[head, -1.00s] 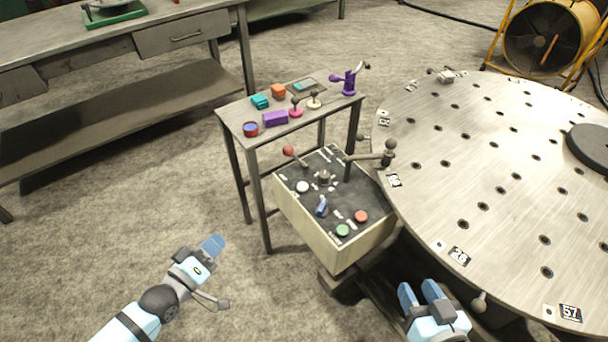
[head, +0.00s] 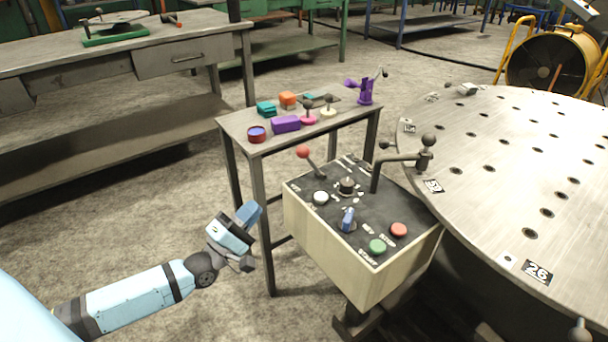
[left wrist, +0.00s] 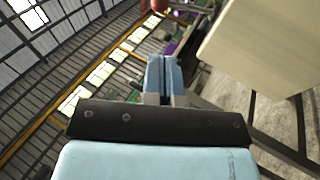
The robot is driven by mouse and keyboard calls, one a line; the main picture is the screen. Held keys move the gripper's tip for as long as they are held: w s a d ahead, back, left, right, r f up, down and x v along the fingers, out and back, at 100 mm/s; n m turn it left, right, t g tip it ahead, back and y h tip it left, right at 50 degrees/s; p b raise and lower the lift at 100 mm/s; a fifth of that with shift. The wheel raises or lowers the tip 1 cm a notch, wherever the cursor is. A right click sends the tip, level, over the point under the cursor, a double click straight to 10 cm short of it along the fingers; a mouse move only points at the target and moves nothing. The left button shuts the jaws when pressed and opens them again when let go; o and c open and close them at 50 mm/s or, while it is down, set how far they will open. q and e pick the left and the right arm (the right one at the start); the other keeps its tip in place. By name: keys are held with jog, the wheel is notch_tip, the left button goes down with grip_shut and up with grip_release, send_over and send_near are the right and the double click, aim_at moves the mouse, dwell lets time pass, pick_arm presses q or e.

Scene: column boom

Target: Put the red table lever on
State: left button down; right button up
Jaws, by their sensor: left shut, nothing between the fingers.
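The red table lever is a dark rod with a red ball knob (head: 303,152), at the back left of the control box (head: 340,255). The rod leans up and to the left from the black panel. In the left wrist view a reddish knob (left wrist: 155,5) is cut off by the top edge. My left gripper (head: 250,213) is shut and empty, left of the box and lower than the knob, apart from both. In the left wrist view its blue fingers (left wrist: 163,75) are together. My right gripper is not in view.
The panel also carries a white button (head: 320,198), a blue switch (head: 348,219), green (head: 377,246) and red (head: 398,230) buttons. A crank handle (head: 405,160) stands beside the round table (head: 480,150). A small table (head: 240,124) with several coloured parts stands behind the box.

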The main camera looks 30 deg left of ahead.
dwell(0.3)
pick_arm(q)
jog(key=b, duration=0.3)
send_near(312, 162)
notch_tip(312, 162, up, 6)
jog(key=w, duration=0.3)
jog(key=shift+w+a, duration=0.2)
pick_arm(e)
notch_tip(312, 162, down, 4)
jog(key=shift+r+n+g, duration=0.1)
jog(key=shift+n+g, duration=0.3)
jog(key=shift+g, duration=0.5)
pick_arm(q)
jog(key=shift+r, duration=0.1)
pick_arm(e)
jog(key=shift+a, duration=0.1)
